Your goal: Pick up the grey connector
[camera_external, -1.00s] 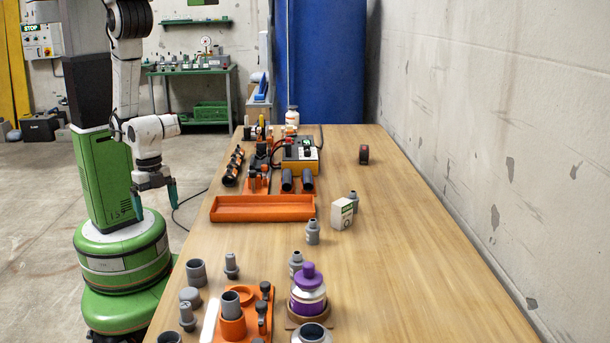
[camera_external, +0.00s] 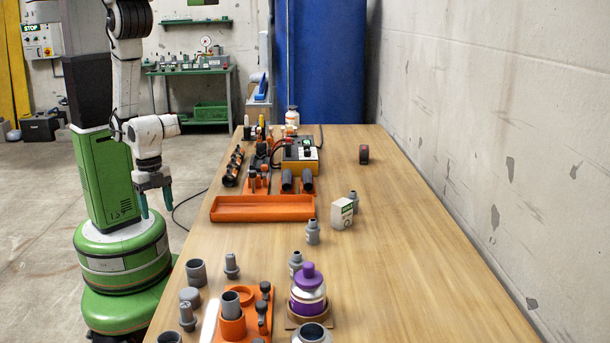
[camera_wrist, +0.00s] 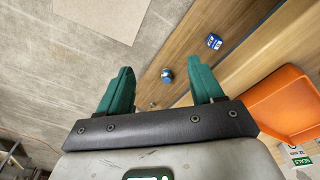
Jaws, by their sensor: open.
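Several grey fittings stand on the wooden table; I cannot tell which one is the grey connector. One stepped grey fitting (camera_external: 313,233) stands in front of the orange tray, another (camera_external: 353,203) is behind the white box, and a third (camera_external: 296,263) is partly hidden by the purple-capped bottle. More stand at the near left, including a ribbed one (camera_external: 231,267) and a wide cylinder (camera_external: 196,273). My gripper (camera_external: 157,208) hangs left of the table, open and empty, apart from all of them. Its two green fingers are spread in the wrist view (camera_wrist: 160,75).
An orange tray (camera_external: 262,214) lies across the table. The white box (camera_external: 341,214) stands right of it. A purple-capped bottle (camera_external: 308,294) and an orange fixture (camera_external: 262,294) occupy the near end. The table's right side is largely clear beside the wall.

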